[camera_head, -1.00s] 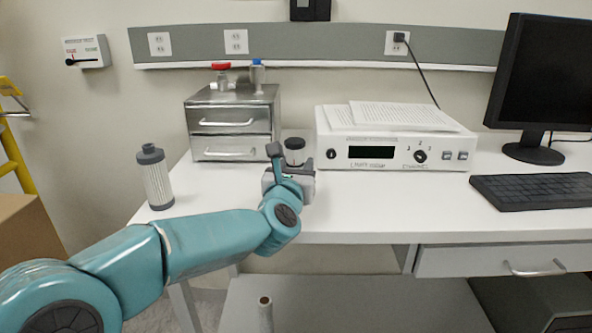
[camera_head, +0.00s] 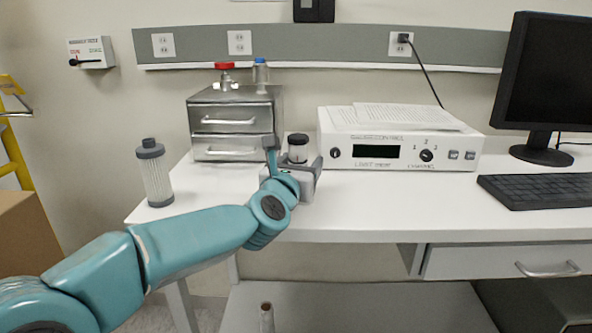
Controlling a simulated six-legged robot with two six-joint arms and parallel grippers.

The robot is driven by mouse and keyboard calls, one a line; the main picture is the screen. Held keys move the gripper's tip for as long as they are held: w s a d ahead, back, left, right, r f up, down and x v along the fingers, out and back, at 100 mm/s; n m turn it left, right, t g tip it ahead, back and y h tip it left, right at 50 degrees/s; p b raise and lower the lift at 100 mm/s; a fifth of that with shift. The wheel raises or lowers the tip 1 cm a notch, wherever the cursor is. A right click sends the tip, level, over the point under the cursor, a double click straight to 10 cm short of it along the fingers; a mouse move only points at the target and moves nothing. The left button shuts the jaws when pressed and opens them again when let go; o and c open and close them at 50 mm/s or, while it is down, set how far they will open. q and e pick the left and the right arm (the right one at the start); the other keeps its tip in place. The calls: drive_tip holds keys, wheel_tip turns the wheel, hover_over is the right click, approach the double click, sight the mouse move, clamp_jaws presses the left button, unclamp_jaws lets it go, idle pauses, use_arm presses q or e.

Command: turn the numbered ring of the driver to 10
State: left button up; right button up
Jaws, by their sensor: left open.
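My left gripper (camera_head: 296,162) is open over the front left part of the white table. Its fingers stand on either side of a small pale cylinder with a black cap (camera_head: 298,148), as seen from here. I cannot tell whether they touch it or stand in front of it; its lower part is hidden by the gripper. I can make out no driver with a numbered ring. A white instrument (camera_head: 470,141) to the right has a black knob (camera_head: 427,156) with small numbers around it. My right gripper is not in view.
A metal drawer box (camera_head: 228,139) stands behind the gripper, with small bottles on top. A grey ribbed filter (camera_head: 157,180) stands at the table's left end. A keyboard (camera_head: 540,188) and monitor (camera_head: 548,80) are at the right. The front middle of the table (camera_head: 400,205) is clear.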

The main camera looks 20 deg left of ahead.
use_arm(q)
drive_tip(key=s+b, duration=0.1)
drive_tip(key=s, duration=1.5)
drive_tip(key=shift+s, duration=0.15)
drive_tip(key=shift+d+f, duration=0.1)
